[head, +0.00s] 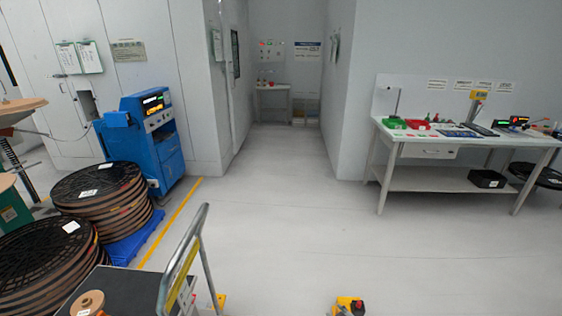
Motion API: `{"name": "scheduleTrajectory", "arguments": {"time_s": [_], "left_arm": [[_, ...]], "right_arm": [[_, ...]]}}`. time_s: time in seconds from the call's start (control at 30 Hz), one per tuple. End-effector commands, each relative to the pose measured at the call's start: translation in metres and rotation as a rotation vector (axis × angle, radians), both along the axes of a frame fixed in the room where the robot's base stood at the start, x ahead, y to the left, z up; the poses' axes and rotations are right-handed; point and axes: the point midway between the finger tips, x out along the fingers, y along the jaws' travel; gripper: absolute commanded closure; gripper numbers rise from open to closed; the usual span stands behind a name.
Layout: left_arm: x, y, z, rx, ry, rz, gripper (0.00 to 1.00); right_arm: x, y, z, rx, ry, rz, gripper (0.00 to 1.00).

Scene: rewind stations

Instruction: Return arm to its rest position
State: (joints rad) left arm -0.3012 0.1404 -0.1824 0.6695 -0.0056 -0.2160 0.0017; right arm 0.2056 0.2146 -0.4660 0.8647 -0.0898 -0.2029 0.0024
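Neither of my grippers nor either of my arms can be made out in the head view. A small yellow and black object with a red part (348,306) is cut off by the bottom edge, and I cannot tell what it is. Another small yellow piece (220,300) shows at the bottom, beside a cart handle.
A cart with a grey and yellow handle (206,225) stands at the bottom left. Stacked reels (100,190) and a blue machine (158,140) are behind it. A white workbench (430,152) stands at right. The middle floor and the corridor are clear.

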Motion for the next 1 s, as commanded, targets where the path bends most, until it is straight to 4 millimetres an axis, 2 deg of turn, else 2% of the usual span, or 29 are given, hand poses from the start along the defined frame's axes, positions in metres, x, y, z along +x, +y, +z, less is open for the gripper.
{"name": "scheduleTrajectory", "arguments": {"time_s": [0.03,0.2,0.37,0.5,0.73,1.0], "left_arm": [[-0.002,0.001,0.001,0.001,0.003,0.000,1.00],[-0.007,0.003,0.003,0.004,0.011,0.000,1.00],[-0.011,0.005,0.004,0.007,0.020,0.001,1.00],[-0.014,0.007,0.006,0.009,0.027,0.001,1.00],[-0.016,0.008,0.011,0.013,0.032,0.001,1.00],[-0.010,0.009,0.019,0.013,0.027,0.001,1.00]], "right_arm": [[-0.018,-0.010,-0.016,0.006,0.039,-0.029,0.57],[-0.075,-0.039,-0.062,0.024,0.148,-0.121,0.57],[-0.134,-0.063,-0.099,0.036,0.243,-0.197,0.57],[-0.191,-0.078,-0.127,0.042,0.322,-0.255,0.57],[-0.290,-0.095,-0.162,0.041,0.446,-0.332,0.57],[-0.413,-0.098,-0.183,0.042,0.576,-0.389,0.57]]}}
